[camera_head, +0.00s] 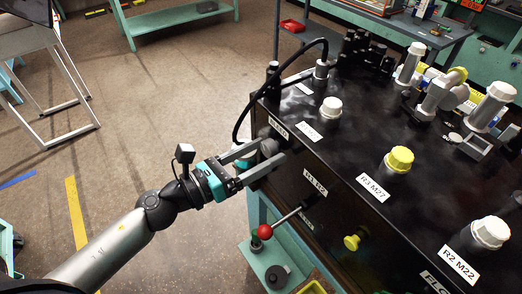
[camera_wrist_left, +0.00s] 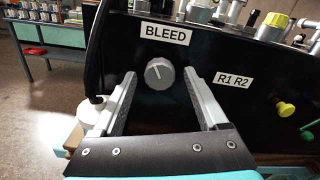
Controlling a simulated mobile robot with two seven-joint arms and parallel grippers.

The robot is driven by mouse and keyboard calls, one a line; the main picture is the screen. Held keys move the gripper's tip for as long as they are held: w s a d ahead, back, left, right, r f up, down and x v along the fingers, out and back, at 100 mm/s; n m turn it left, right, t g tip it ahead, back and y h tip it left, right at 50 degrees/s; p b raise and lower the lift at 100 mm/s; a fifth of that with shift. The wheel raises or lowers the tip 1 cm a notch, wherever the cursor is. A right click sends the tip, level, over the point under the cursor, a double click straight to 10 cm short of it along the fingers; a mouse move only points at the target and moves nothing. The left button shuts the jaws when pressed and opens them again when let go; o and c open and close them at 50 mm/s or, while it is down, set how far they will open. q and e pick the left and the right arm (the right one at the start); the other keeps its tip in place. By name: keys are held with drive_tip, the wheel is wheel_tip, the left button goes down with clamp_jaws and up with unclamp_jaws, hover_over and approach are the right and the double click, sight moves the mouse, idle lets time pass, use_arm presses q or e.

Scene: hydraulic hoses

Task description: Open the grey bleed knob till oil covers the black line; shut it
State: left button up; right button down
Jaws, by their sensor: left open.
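The grey bleed knob (camera_wrist_left: 159,73) sits on the black panel under the BLEED label (camera_wrist_left: 166,34), with a white pointer mark tilted up and left. My left gripper (camera_wrist_left: 160,80) is open, its two fingers on either side of the knob; in this view gaps show on both sides. In the head view my left gripper (camera_head: 266,148) reaches the panel's left face and partly hides the knob (camera_head: 269,146). A white-capped container (camera_wrist_left: 95,110) stands left of the fingers, partly hidden by one. I cannot make out oil or a black line. My right gripper is not in view.
A red-ball lever (camera_head: 264,231) and a yellow knob (camera_head: 352,242) stick out from the panel front. A black hose (camera_head: 240,115) arches above my left gripper. White and yellow (camera_head: 400,158) caps stand on the black top.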

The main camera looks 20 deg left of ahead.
use_arm(q)
clamp_jaws()
idle(0.5)
drive_tip(key=n+p, duration=0.3)
drive_tip(key=n, duration=0.2)
drive_tip(key=shift+r+n, duration=0.15)
drive_tip(key=shift+n, duration=0.15)
drive_tip(key=n+p, duration=0.1)
drive_tip(key=n, duration=0.2)
drive_tip(key=shift+p, duration=0.4)
drive_tip(key=shift+d+n+p, duration=0.1)
drive_tip(key=shift+n+p, duration=0.65)
drive_tip(key=shift+n, duration=0.85)
